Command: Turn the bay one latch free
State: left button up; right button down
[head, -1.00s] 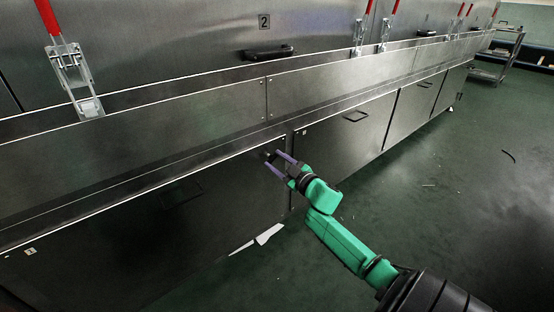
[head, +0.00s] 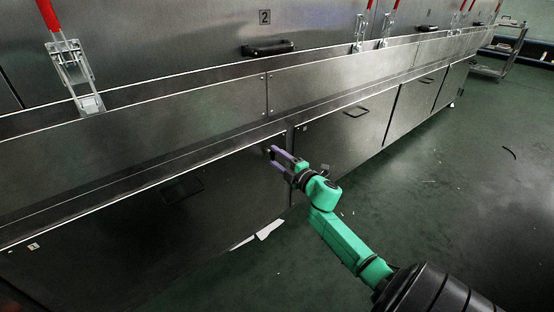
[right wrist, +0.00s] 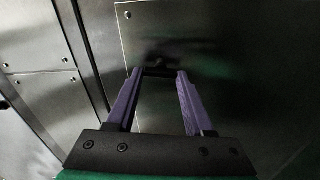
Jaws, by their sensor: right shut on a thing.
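The bay one latch is a small dark turn-piece (right wrist: 158,70) near the top right corner of the lower left door (head: 120,240), which bears a small "1" label (head: 33,246). In the head view the latch is largely hidden by my fingertips. My right gripper (head: 272,151) reaches it from the front. The door looks closed. My left gripper is not in view.
A door handle (head: 184,190) sits left of my right gripper. The neighbouring lower door (head: 345,140) has its own handle (head: 355,112). Red-handled clamps (head: 72,70) stand along the upper ledge. White scraps (head: 269,229) lie on the floor below. The green floor at right is mostly clear.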

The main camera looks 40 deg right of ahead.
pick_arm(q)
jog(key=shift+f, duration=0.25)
pick_arm(e)
jog(key=shift+a+n, duration=0.1)
jog(key=shift+n, duration=0.6)
jog(key=shift+c, duration=1.4)
grip_release()
pick_arm(q)
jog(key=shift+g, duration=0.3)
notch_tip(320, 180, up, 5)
jog(key=p, duration=0.3)
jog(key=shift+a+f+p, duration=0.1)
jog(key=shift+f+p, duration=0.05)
jog(key=shift+p, duration=0.25)
pick_arm(e)
jog(key=s, duration=1.4)
jog(key=shift+s, duration=0.3)
jog(key=shift+a, duration=0.1)
